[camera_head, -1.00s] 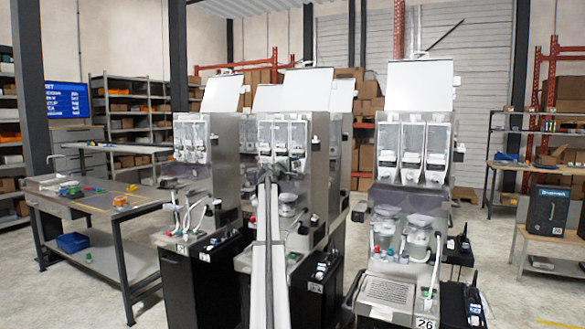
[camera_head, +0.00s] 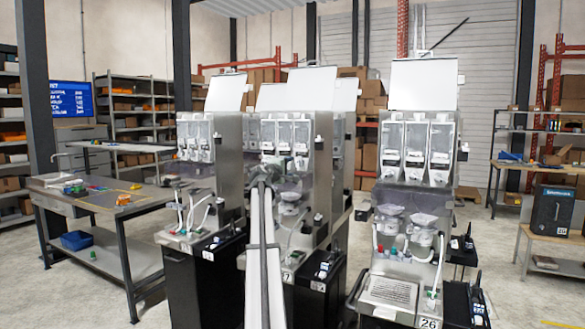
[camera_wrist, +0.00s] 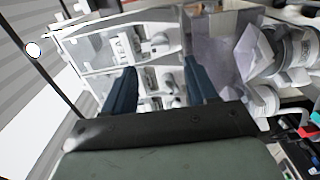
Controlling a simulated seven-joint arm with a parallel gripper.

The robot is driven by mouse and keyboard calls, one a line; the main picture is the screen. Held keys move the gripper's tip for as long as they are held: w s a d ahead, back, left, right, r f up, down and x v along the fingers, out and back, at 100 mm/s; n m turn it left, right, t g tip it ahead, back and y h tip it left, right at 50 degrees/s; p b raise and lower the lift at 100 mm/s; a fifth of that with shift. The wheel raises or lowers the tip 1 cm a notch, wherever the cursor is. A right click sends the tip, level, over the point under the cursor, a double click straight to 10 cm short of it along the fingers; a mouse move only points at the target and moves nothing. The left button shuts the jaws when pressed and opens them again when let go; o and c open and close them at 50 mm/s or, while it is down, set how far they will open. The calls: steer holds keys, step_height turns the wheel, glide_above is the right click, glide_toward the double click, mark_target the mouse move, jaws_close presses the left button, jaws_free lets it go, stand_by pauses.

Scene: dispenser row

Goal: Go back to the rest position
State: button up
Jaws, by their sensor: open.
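My gripper (camera_wrist: 162,82) shows in the wrist view with its two dark blue fingers apart and nothing between them. It faces a dispenser machine (camera_wrist: 120,50) with clear-fronted compartments, which fills the upper middle of that view. In the head view my pale arm rises in front of the middle dispenser machine (camera_head: 318,155). The gripper's fingers cannot be made out there.
Another dispenser machine (camera_head: 212,165) stands at left and one numbered 26 (camera_head: 418,200) at right. A workbench (camera_head: 110,205) with small coloured items is at far left, with a blue bin (camera_head: 76,240) below.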

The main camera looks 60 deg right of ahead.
steer(key=shift+a, duration=0.65)
steer(key=shift+m, duration=0.3)
